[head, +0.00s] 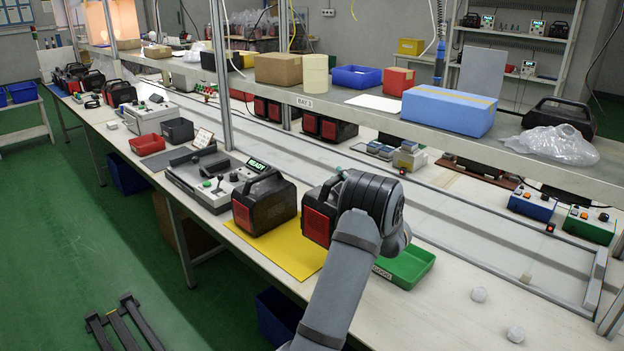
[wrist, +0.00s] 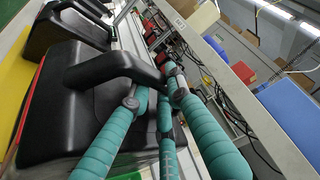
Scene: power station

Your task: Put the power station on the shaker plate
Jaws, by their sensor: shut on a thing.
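A black power station with a red front (head: 316,222) stands at the right part of the yellow mat (head: 300,258), partly hidden by my arm. In the wrist view its black body (wrist: 75,110) and raised handle fill the left half. I cannot tell whether the power station touches the mat. A second one (head: 265,203) stands just left of it. A grey machine with a READY display (head: 205,186), apparently the shaker, stands farther left.
A green tray (head: 410,268) lies right of my wrist. A shelf with a blue box (head: 448,110) overhangs the bench's back, with a metal post (head: 222,85) near the machine.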

